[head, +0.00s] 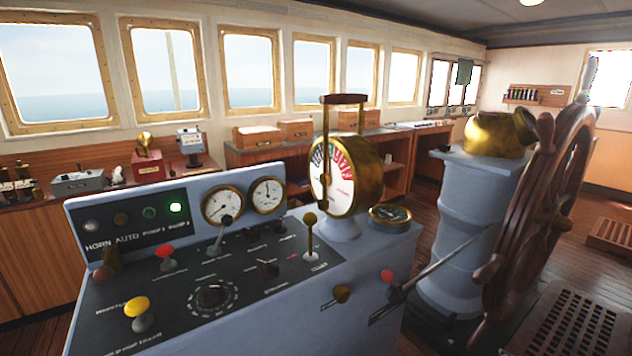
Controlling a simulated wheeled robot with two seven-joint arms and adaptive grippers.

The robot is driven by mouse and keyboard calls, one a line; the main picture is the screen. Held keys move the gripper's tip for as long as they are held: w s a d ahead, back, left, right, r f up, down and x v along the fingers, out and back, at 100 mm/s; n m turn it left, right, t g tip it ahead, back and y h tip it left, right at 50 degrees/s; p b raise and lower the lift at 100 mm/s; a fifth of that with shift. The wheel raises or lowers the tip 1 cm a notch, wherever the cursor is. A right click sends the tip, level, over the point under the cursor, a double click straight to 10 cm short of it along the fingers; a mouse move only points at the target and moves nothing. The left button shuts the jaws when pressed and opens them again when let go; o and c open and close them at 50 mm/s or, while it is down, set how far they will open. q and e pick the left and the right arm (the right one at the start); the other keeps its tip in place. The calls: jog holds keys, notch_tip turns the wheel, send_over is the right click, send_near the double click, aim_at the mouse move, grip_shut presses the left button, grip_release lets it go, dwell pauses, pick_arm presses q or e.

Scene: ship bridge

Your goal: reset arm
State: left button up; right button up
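Neither of my grippers nor my arms shows in the head view. A grey-blue control console (385,250) stands close in front. A brass engine telegraph (340,175) with a dark top handle stands upright on the console's far right part.
A wooden steering wheel (545,205) stands at the right beside a grey pedestal (465,220) with a brass housing (497,135). A long dark rod (440,262) sticks out from the console's right side. Wooden cabinets (255,160) line the window wall. A floor grating (570,325) lies at lower right.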

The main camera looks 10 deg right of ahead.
jog(key=s+a+f+m+g+y, duration=0.25)
jog(key=s+a+f, duration=0.35)
jog(key=a+f, duration=0.3)
jog(key=s+a+f+m+g+y, duration=0.1)
jog(key=s+a+f+g+y, duration=0.2)
jog(key=s+a+f, duration=0.45)
jog(key=w+a+f+y, duration=0.1)
jog(key=a+f+y, duration=0.1)
jog(key=a, duration=1)
jog(key=w+a+f+y, duration=0.1)
jog(key=a+y, duration=0.1)
jog(key=a, duration=1.1)
pick_arm(q)
jog(key=s+a+p, duration=0.3)
jog(key=s+p, duration=0.8)
jog(key=p, duration=0.4)
jog(key=s+a+p, duration=0.4)
jog(key=s+p, duration=0.7)
jog(key=p, duration=0.4)
jog(key=shift+s+a+g+y+p, duration=0.2)
jog(key=shift+s+g+y+p, duration=0.1)
jog(key=shift+y+p, duration=0.1)
pick_arm(e)
jog(key=s+d, duration=0.4)
jog(key=s, duration=0.7)
jog(key=s+d, duration=0.4)
jog(key=s, duration=0.7)
jog(key=shift+m+g+h, duration=0.35)
jog(key=shift+m, duration=0.1)
